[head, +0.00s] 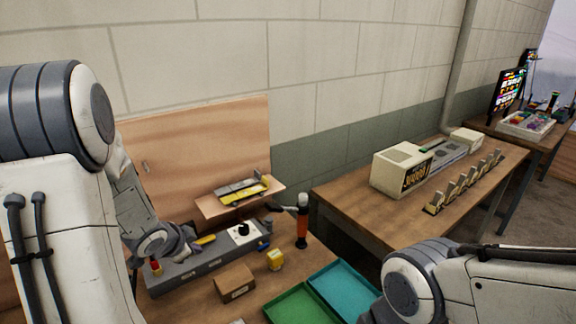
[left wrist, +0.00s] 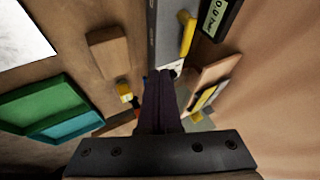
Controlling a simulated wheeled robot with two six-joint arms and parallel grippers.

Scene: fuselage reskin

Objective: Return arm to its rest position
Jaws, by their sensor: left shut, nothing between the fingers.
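My left arm (head: 135,205) comes in from the left and reaches down over the workbench. Its left gripper shows in the left wrist view (left wrist: 162,78) with the two dark fingers together and nothing between them. In the head view the gripper is small and partly hidden by the wrist, near the long grey unit (head: 180,275). My right arm (head: 435,285) shows at the lower right; its gripper is out of the picture.
A wooden shelf (head: 215,208) stands behind. A second table (head: 335,195) is at right.

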